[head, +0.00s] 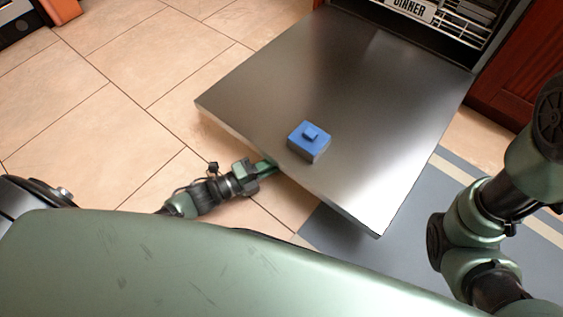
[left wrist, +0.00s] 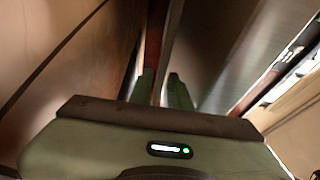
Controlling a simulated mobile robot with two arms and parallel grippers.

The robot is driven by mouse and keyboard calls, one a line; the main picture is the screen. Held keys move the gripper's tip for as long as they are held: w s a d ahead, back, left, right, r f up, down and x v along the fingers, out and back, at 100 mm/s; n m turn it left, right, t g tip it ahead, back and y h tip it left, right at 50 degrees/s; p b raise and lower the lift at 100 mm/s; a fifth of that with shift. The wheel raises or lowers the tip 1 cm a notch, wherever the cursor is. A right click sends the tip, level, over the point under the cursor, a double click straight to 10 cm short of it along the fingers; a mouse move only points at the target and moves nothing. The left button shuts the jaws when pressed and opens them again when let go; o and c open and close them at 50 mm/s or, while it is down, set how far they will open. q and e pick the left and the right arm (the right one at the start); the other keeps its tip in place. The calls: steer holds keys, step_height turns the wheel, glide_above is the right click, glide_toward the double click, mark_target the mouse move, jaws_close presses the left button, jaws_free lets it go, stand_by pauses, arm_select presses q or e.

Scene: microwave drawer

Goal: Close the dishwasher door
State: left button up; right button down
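The dishwasher door (head: 370,110) is a flat steel panel, folded down and lying open in the head view. My left gripper (head: 267,168) is at the door's near edge, its fingertips partly hidden by that edge. In the left wrist view, its two green fingers (left wrist: 160,90) are apart, with a thin edge, seemingly the door's, running between them. I cannot tell whether either finger touches it. My right arm is at the right of the head view; its gripper is out of view.
A blue-topped block (head: 309,141) with a small knob lies on the door near its front edge. The rack (head: 462,22) with a "DINNER" label shows in the dishwasher opening. A grey striped mat (head: 345,236) lies below. Tiled floor (head: 130,90) at left is clear.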

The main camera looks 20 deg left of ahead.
arm_select(q)
steer(key=shift+w+d, duration=0.15)
jaws_close()
stand_by(1.4)
